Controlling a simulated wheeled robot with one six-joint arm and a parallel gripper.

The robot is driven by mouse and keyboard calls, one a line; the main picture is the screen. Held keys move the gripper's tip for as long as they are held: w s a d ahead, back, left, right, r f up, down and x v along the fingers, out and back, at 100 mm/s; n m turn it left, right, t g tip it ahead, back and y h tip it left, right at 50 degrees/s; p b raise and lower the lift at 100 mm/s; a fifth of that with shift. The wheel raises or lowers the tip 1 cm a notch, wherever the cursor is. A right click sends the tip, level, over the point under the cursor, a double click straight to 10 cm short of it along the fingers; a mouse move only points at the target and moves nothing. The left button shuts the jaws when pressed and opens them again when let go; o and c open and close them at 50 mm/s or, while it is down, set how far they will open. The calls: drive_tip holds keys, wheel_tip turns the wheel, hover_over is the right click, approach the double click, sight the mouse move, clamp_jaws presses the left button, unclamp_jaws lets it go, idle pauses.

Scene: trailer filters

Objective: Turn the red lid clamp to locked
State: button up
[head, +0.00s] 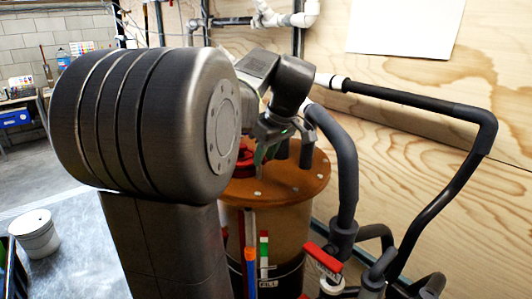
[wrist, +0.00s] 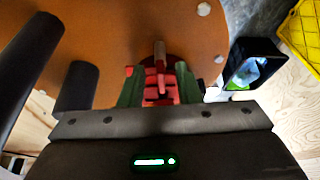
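The red lid clamp (head: 243,160) sits on the orange-brown round lid (head: 300,182) of the filter tank, partly hidden behind my arm in the head view. My gripper (head: 264,152) points down over the lid beside it. In the wrist view my gripper's green fingers (wrist: 159,72) stand apart on either side of red parts of the clamp (wrist: 158,90). A short brownish upright piece (wrist: 160,52) rises in front of a dark red round base. I cannot tell whether the fingers touch the clamp.
Black pipes (head: 345,165) rise to the right of the tank, with a red-handled valve (head: 322,257) low in front. In the wrist view, dark posts (wrist: 78,88) stand left and a black box (wrist: 255,66) lies right. A plywood wall (head: 420,90) stands behind.

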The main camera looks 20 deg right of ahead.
drive_tip(key=shift+r, duration=0.1)
drive_tip(key=v, duration=1.3)
drive_tip(key=shift+r, duration=0.35)
drive_tip(key=shift+f, duration=0.1)
drive_tip(key=x, duration=1.3)
drive_tip(key=shift+f, duration=0.4)
drive_tip(key=shift+r, duration=0.1)
